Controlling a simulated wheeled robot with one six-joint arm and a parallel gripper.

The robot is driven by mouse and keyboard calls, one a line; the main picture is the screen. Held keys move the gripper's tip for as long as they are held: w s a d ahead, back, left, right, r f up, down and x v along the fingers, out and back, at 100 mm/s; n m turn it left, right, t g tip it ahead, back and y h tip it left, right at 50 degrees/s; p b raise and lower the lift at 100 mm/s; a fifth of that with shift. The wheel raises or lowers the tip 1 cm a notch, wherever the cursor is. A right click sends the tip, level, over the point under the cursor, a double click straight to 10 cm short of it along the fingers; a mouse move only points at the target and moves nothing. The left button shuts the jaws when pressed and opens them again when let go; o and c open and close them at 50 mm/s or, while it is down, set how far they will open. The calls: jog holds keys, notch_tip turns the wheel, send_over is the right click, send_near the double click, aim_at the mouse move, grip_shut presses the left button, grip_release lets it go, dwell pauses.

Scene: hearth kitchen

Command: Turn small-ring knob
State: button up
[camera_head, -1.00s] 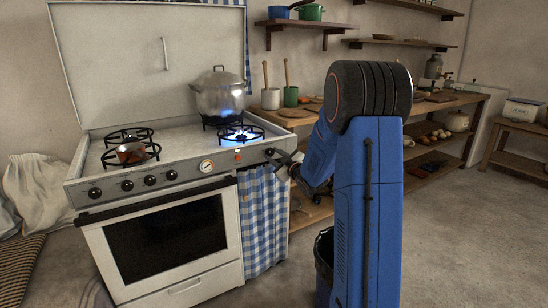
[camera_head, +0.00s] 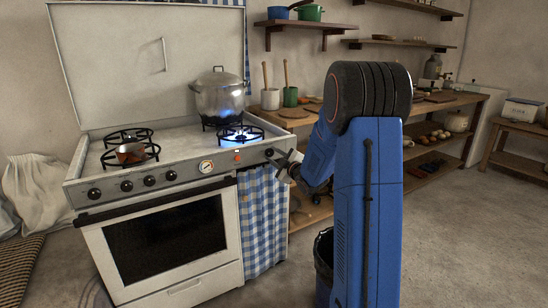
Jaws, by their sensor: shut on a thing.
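The white stove (camera_head: 165,192) stands at the left with its lid raised. A dark knob (camera_head: 269,153) sits at the right end of its grey control panel. My gripper (camera_head: 277,161) is at that knob, its jaws shut on it; the jaws partly hide the contact. Several more knobs line the left of the panel. The front right ring (camera_head: 240,136) burns with a blue flame and has nothing on it. A lidded metal pot (camera_head: 219,97) stands behind it. A small copper pan (camera_head: 130,152) sits on the front left ring.
A blue checked curtain (camera_head: 262,215) hangs below the panel's right end, under my gripper. Wooden shelves (camera_head: 440,150) with crockery stand behind my arm. A dark bin (camera_head: 323,255) is on the floor beside my arm. The floor at the right is clear.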

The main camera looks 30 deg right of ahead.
jog(key=o, duration=1.1)
jog(key=shift+c, duration=0.2)
jog(key=s, duration=1.7)
jog(key=shift+s+d, duration=0.2)
jog(key=shift+d, duration=0.1)
jog(key=shift+a, duration=0.1)
